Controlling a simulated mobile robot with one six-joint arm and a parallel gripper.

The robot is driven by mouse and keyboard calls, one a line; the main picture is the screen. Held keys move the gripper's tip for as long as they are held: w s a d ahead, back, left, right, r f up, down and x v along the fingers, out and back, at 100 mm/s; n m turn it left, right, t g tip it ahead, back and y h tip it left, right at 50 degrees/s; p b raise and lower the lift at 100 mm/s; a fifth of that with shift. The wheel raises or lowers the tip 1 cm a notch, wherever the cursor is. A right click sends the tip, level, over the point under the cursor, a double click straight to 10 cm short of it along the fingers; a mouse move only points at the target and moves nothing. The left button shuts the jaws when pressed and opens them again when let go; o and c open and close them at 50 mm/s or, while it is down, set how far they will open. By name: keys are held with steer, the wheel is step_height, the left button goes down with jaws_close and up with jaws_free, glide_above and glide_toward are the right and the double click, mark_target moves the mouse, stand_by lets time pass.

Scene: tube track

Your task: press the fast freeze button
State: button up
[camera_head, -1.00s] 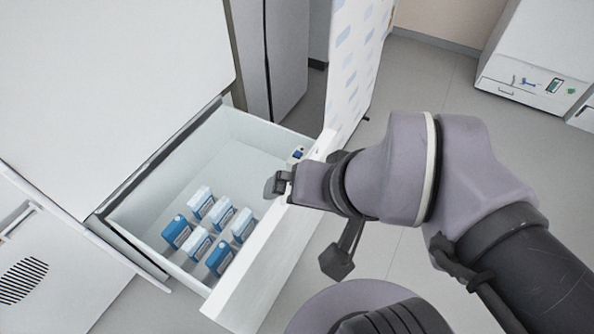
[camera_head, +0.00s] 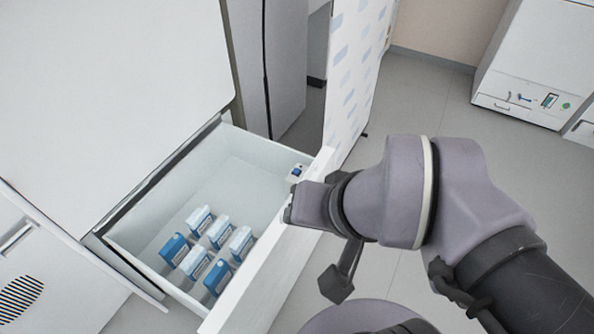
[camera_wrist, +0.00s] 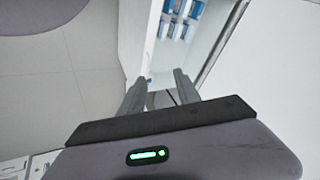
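A small white unit with a blue button (camera_head: 297,171) sits in the far right corner of the open drawer (camera_head: 262,152). No label can be read on it. A small blue spot (camera_wrist: 149,80), likely this button, shows between the fingertips in the wrist view. My gripper (camera_head: 289,212) is at the drawer's front panel, just nearer than the button. In the wrist view my gripper (camera_wrist: 156,82) has its two fingers apart with nothing held between them. In the head view the fingers are mostly hidden. I cannot tell whether they touch anything.
Several blue-and-white packs (camera_head: 220,232) stand in the drawer. The drawer's white front panel (camera_head: 262,283) lies close under my gripper. A patterned white panel (camera_head: 350,75) stands beyond it. A white cabinet (camera_head: 535,60) is at the far right. Grey floor (camera_head: 440,110) between is clear.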

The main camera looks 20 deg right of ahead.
jaws_close()
stand_by(1.2)
